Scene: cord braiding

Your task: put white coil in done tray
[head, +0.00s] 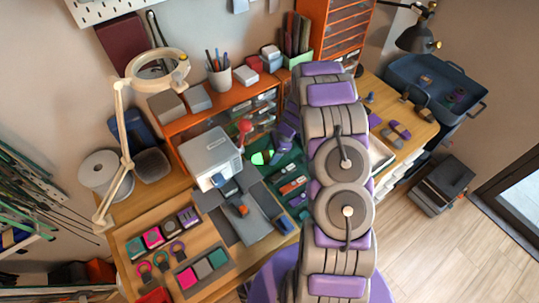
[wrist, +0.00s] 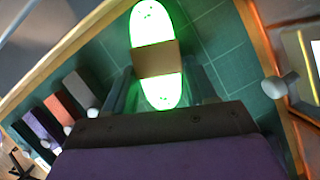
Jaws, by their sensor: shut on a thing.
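A pale oval coil with a brown band (wrist: 155,58), washed bright green, lies between the fingers of my gripper (wrist: 160,82) in the wrist view. My gripper is shut on it. Its lower end is close to the gripper's dark front edge. In the head view, a bright green patch (head: 259,158) shows at the coil's place, left of my purple gripper (head: 284,146). Below is a green gridded surface (wrist: 218,40) with a wooden rim; whether the coil touches it I cannot tell. No tray is legibly marked as the done tray.
Several coloured banded pieces (wrist: 42,124) lie left of the coil in the wrist view. A grey machine (head: 210,157) and a red-headed stand (head: 244,127) are close by. A blue tray (head: 425,75) with small pieces stands at the upper right. My arm hides the middle of the bench.

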